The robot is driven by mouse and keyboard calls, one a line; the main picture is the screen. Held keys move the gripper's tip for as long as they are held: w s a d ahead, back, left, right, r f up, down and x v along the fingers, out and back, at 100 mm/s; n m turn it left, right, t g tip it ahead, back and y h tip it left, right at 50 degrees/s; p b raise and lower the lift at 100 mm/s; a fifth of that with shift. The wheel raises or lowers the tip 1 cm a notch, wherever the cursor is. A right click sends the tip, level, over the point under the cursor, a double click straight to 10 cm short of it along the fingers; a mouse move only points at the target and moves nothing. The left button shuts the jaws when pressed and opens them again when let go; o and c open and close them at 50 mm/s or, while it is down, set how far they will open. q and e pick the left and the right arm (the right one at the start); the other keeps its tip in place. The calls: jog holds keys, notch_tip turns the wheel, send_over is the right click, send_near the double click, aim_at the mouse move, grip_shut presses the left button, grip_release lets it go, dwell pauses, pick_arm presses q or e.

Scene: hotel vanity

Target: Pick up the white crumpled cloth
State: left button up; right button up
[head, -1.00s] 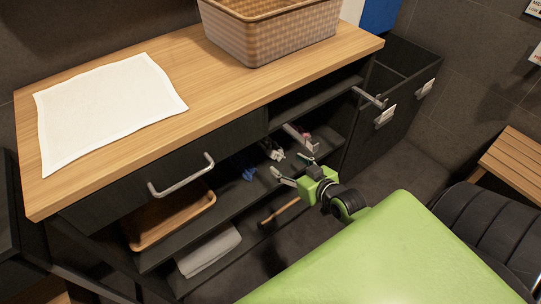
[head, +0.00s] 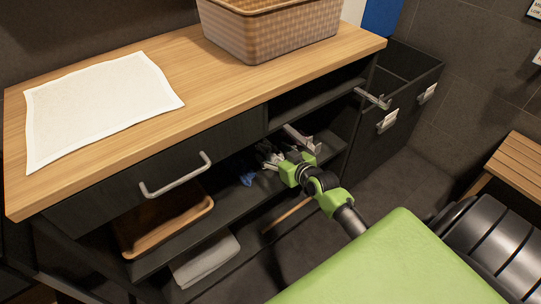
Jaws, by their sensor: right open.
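A small whitish crumpled item (head: 264,147), which may be the white crumpled cloth, lies inside the dark cabinet on the middle shelf and is partly hidden by my right gripper. My right gripper (head: 283,158) reaches into the shelf opening from the lower right, with its fingers open right beside this item. I cannot tell whether they touch it. A flat white cloth (head: 100,105) lies on the left of the wooden countertop, away from the gripper. My left gripper is not in view.
A blue item (head: 246,174) lies left of my gripper on the shelf. A wicker basket (head: 275,35) stands on the wooden counter (head: 205,75). A drawer handle (head: 176,178) juts out left. A wooden tray (head: 165,228) and folded grey cloth (head: 205,260) sit lower.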

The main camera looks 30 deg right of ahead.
jog(key=shift+x, duration=1.1)
jog(key=c, duration=1.1)
